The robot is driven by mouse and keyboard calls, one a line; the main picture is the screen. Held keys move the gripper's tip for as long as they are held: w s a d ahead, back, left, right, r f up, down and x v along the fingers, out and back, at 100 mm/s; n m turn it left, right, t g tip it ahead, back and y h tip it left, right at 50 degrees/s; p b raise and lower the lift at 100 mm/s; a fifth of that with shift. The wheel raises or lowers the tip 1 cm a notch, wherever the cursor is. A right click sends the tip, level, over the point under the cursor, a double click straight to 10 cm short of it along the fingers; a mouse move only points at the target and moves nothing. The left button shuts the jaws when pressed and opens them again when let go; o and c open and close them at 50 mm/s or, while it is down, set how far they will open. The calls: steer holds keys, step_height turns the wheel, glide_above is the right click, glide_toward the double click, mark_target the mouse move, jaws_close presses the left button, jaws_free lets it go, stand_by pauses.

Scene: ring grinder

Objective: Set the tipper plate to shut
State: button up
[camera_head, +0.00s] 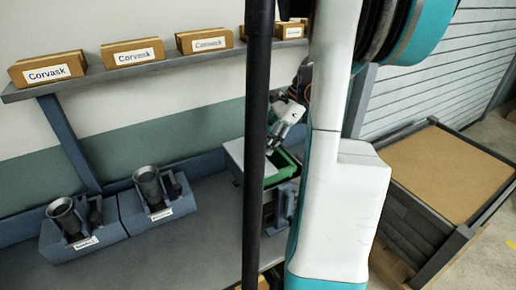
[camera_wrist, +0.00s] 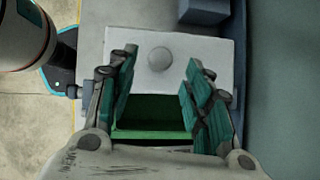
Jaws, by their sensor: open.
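A pale flat plate with a round grey knob, which looks like the tipper plate (camera_wrist: 205,52), lies ahead of my fingers in the wrist view. It also shows in the head view (camera_head: 236,153), left of a dark post. A green-lined opening (camera_wrist: 155,114) shows beside the plate, between my fingers; its green edge is also in the head view (camera_head: 287,163). My gripper (camera_wrist: 160,82) is open and empty, with its two fingers on either side of the opening and the knob beyond them. I cannot tell whether the fingers touch the plate. In the head view my arm hides part of the unit.
Two blue-grey fixtures with dark cups (camera_head: 66,222) (camera_head: 151,187) stand on the bench at left. A shelf (camera_head: 150,72) above carries several Corvask boxes. A dark-sided crate with a tan top (camera_head: 437,172) stands at right. The bench between fixtures and plate is clear.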

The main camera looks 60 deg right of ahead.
steer(key=v, duration=0.7)
steer(key=shift+d+r, duration=0.15)
steer(key=shift+r, duration=0.1)
steer(key=shift+s, duration=0.1)
